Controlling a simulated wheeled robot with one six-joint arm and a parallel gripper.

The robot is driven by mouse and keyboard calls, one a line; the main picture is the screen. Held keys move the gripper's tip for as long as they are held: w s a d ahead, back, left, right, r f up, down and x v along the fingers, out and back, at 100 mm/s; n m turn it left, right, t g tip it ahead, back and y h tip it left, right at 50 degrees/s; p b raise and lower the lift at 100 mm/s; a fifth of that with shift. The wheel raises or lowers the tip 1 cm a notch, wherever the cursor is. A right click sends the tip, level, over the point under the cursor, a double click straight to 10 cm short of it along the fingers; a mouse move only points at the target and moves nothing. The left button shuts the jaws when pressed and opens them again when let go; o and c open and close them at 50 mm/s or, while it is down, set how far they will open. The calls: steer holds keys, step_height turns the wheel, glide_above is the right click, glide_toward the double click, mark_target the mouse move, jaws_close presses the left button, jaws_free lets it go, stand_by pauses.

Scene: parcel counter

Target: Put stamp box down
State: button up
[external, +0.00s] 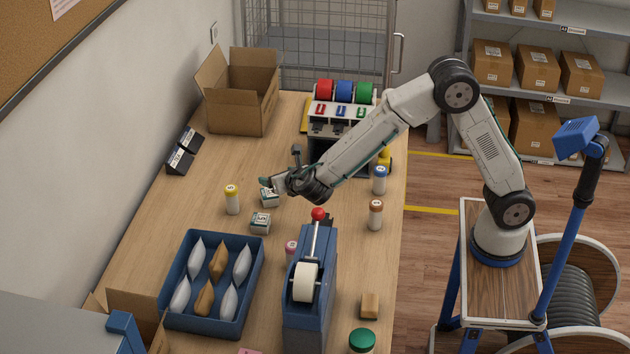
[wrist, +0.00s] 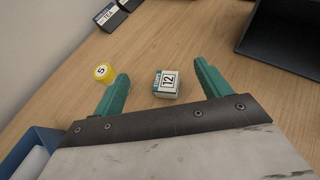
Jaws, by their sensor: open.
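A small white and teal stamp box (external: 269,197) sits on the wooden counter just at my gripper (external: 274,187). In the wrist view this box (wrist: 167,84) shows the label 12 and lies between the two teal fingers of my gripper (wrist: 162,72). The fingers are spread, with a visible gap on both sides of the box. A second similar small box (external: 260,222) stands on the counter a little nearer the camera; I cannot make it out in the wrist view.
A yellow-capped bottle (external: 232,200) stands left of the box; it also shows in the wrist view (wrist: 103,73). A blue tray (external: 171,291) with pouches and a blue tape dispenser (external: 312,305) are nearer the camera. An open carton (external: 236,112) stands farther back. Bare counter lies between.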

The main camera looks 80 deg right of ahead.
steer(key=s+d+r+m+g+y, duration=0.1)
steer(key=s+d+r+m+g, duration=0.15)
steer(key=s+m, duration=0.4)
steer(key=s+d+r+m+g, duration=0.1)
steer(key=s+d+r+m, duration=0.25)
steer(key=s, duration=0.55)
steer(key=s+d+r+m+g+y, duration=0.15)
steer(key=s+r+m, duration=0.25)
steer(key=s, duration=0.4)
steer(key=s+a+m+y, duration=0.2)
steer(key=s+m, duration=0.2)
steer(key=s, duration=0.3)
steer(key=s+a+f+m+g+y, duration=0.1)
steer(key=s+a+m+y, duration=0.1)
steer(key=s, duration=0.6)
steer(key=s+a+f+m+g+y, duration=0.1)
steer(key=s+a+m+y, duration=0.2)
steer(key=s+m, duration=0.3)
steer(key=shift+s+a, duration=0.55)
steer(key=shift+s, duration=0.65)
steer(key=shift+c, duration=0.8)
